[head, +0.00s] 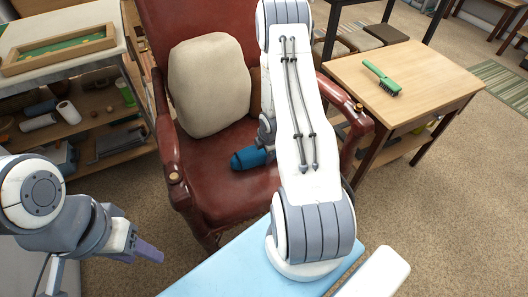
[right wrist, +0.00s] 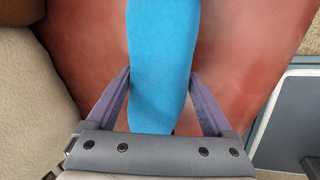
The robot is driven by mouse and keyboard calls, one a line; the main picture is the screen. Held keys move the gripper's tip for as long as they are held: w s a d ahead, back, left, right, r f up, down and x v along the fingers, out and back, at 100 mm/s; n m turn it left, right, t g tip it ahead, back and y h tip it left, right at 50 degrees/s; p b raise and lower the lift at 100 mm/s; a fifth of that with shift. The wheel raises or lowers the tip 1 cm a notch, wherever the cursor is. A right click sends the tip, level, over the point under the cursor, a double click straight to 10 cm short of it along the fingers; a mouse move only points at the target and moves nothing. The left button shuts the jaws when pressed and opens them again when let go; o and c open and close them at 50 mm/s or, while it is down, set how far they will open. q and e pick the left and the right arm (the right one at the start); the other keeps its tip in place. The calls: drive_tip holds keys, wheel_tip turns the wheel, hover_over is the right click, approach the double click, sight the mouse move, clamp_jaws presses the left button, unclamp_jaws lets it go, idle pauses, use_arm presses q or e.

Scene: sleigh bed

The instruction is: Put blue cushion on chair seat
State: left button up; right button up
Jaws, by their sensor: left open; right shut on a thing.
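The blue cushion (head: 249,158) is at the middle of the red leather chair seat (head: 213,176). I cannot tell whether it touches the seat. My right gripper has its two purple fingers on either side of the blue cushion (right wrist: 160,65) in the right wrist view, with red leather (right wrist: 85,45) behind. In the head view my right arm hides part of the cushion and most of that gripper. My left gripper (head: 146,255) is open and empty at the lower left, away from the chair.
A beige cushion (head: 209,85) leans on the chair's back. A wooden side table (head: 420,82) with a green brush (head: 381,78) stands right of the chair. A shelf unit (head: 112,158) with a tray (head: 60,50) stands on the left. Wooden armrests flank the seat.

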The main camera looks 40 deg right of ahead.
drive_tip(key=shift+f, duration=0.1)
drive_tip(key=o, duration=1.2)
drive_tip(key=shift+o, duration=0.2)
